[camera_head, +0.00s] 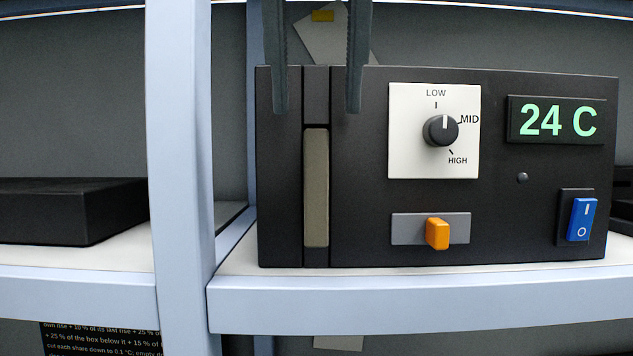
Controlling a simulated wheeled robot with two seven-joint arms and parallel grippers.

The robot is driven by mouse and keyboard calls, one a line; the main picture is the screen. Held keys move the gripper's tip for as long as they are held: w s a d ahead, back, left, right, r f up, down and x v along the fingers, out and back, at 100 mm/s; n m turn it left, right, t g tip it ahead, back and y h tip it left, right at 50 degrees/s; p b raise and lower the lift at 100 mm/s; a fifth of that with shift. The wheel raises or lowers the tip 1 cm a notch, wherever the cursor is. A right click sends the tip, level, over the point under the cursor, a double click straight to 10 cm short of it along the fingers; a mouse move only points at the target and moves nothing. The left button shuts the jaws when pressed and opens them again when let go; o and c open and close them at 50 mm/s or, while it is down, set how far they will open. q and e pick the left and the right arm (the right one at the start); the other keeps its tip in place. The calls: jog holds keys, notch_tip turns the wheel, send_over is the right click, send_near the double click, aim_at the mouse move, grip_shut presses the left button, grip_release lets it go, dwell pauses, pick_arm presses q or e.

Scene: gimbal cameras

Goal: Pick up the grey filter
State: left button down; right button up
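The grey filter (316,188) is a tall, narrow grey-beige strip upright in a vertical slot. The slot is at the left of the front of a black box (360,225) on a shelf. My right gripper (317,112) comes down from the top edge of the view. Its two dark fingers are wide apart with nothing between them. The fingertips are left and right of the slot's line, a little above the filter's top end. I cannot tell how far they are from the box front. My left gripper is not in view.
The box front carries a LOW-MID-HIGH dial (440,130), an orange slider (437,234), a blue switch (581,219) and a display (555,120) reading 24 C. A pale shelf post (182,150) stands left of the box. A black slab (70,212) lies on the left shelf.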

aim_at(316, 130)
jog(key=shift+p+x, duration=0.3)
jog(key=shift+x, duration=2.15)
jog(key=shift+p+x, duration=0.85)
jog(key=shift+p, duration=0.1)
jog(key=shift+w+f+p, duration=0.1)
jog(key=shift+f+p, duration=0.45)
jog(key=shift+f, duration=0.4)
jog(key=shift+x, duration=0.85)
grip_shut()
